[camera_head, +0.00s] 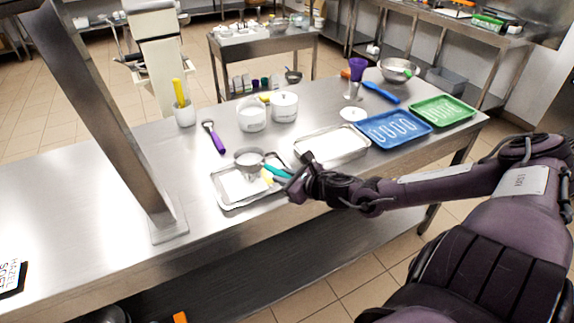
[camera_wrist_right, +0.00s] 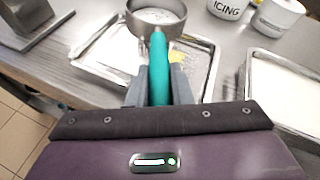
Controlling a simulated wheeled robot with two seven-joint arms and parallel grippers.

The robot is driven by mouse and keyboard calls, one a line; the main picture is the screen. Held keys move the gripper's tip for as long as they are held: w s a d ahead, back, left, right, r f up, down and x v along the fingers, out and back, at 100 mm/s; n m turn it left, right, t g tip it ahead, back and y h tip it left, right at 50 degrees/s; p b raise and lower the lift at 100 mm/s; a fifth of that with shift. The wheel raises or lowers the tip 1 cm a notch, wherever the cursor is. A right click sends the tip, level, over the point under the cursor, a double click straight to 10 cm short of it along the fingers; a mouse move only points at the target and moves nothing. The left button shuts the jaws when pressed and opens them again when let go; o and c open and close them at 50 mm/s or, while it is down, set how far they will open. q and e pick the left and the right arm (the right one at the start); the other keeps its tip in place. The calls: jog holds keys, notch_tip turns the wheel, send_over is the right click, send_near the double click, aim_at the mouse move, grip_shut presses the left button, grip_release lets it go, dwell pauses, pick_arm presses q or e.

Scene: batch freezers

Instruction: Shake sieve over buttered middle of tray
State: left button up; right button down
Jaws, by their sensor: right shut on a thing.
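My right gripper (camera_head: 287,178) is shut on the teal handle (camera_wrist_right: 160,75) of a round metal sieve (camera_head: 249,157). In the right wrist view the sieve (camera_wrist_right: 155,14) holds white powder and sits above the far part of a metal tray (camera_wrist_right: 98,48). In the head view the tray (camera_head: 228,203) lies on the steel table, with a pale surface inside. A yellow patch (camera_wrist_right: 178,56) shows in the tray beside the handle; the sieve and gripper hide part of the tray. The height of the sieve above the tray is hard to tell. My left gripper is out of view.
A second pale-lined metal tray (camera_head: 331,146) lies just right, then a blue tray (camera_head: 393,129) and a green tray (camera_head: 443,111). White tubs (camera_head: 284,106) and a purple-handled tool (camera_head: 214,137) lie behind. A metal post (camera_head: 125,130) stands left. The table's left part is mostly clear.

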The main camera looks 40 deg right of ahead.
jog(key=shift+w+d+f, duration=0.15)
jog(key=shift+w+f, duration=0.05)
jog(key=shift+w, duration=0.35)
jog(key=s+p, duration=0.3)
jog(key=shift+a+r, duration=0.4)
jog(key=shift+s, duration=0.35)
jog(key=w+b, duration=0.3)
jog(key=shift+w+d+f, duration=0.3)
jog(key=shift+d+f, duration=0.05)
jog(key=shift+f, duration=0.05)
jog(key=shift+s+r+p, duration=0.1)
jog(key=shift+r+p, duration=0.1)
jog(key=shift+p, duration=0.15)
jog(key=s+p, duration=0.2)
jog(key=s, duration=0.1)
jog(key=shift+s+a+r+p, duration=0.2)
jog(key=shift+a+p, duration=0.15)
jog(key=shift+a, duration=0.05)
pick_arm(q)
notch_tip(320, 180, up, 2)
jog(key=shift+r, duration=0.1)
pick_arm(e)
jog(key=shift+f, duration=0.2)
